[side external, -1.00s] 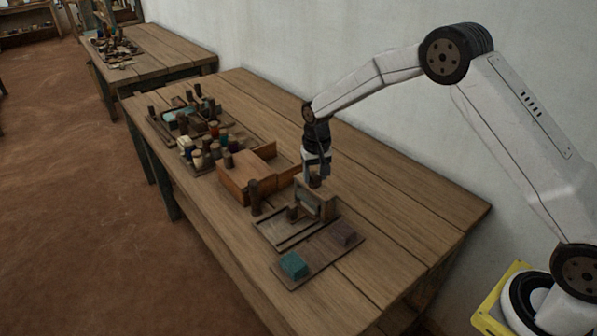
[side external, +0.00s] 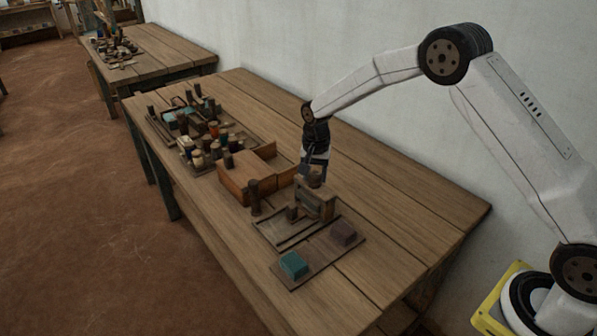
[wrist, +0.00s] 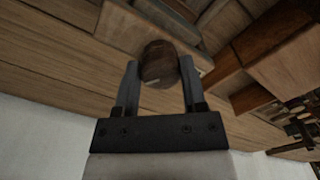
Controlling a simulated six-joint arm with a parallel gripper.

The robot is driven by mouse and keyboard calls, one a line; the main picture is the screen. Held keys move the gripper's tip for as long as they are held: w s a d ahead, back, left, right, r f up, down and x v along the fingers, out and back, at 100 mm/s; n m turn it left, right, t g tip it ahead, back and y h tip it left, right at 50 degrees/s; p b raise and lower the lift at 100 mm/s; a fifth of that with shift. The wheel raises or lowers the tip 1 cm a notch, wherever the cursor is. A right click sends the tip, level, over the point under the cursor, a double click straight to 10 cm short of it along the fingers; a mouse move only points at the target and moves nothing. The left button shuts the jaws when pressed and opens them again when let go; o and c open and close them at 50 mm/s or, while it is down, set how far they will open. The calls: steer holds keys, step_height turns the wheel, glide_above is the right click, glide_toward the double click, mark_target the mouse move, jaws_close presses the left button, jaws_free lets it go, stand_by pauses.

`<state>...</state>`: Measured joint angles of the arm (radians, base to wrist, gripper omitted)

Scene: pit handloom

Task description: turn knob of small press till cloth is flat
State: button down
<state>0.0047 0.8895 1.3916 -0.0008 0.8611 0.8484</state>
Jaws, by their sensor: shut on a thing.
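The small press (side external: 318,205) is a wooden frame standing on a flat board near the front of the table. Its knob (side external: 315,181) is dark brown and rounded, on top of the frame. My gripper (side external: 312,174) points down over the press, with its fingers around the knob. In the wrist view, the two grey fingers (wrist: 160,66) are shut on the knob (wrist: 158,58), one on each side. Part of the press (wrist: 135,38) shows behind it. I cannot make out the cloth or whether it is flat.
An orange-brown wooden box (side external: 236,186) stands just left of the press. A board in front holds a teal block (side external: 293,264) and a purple-brown block (side external: 344,233). Several small pegs and spools (side external: 205,148) crowd the far left. The right of the table is bare.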

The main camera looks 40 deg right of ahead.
mark_target(318, 177)
steer(key=shift+c, duration=0.7)
jaws_free()
steer(key=shift+r, duration=0.15)
steer(key=shift+r, duration=3.8)
steer(key=shift+s, duration=0.1)
steer(key=shift+s+r+n, duration=0.15)
steer(key=shift+s+n, duration=0.15)
steer(key=shift+s, duration=0.25)
steer(key=s+n+t, duration=0.2)
steer(key=s+n, duration=0.7)
steer(key=s, duration=1.6)
steer(key=shift+a+f+t, duration=0.15)
steer(key=shift+f+t, duration=0.15)
steer(key=shift+f, duration=0.05)
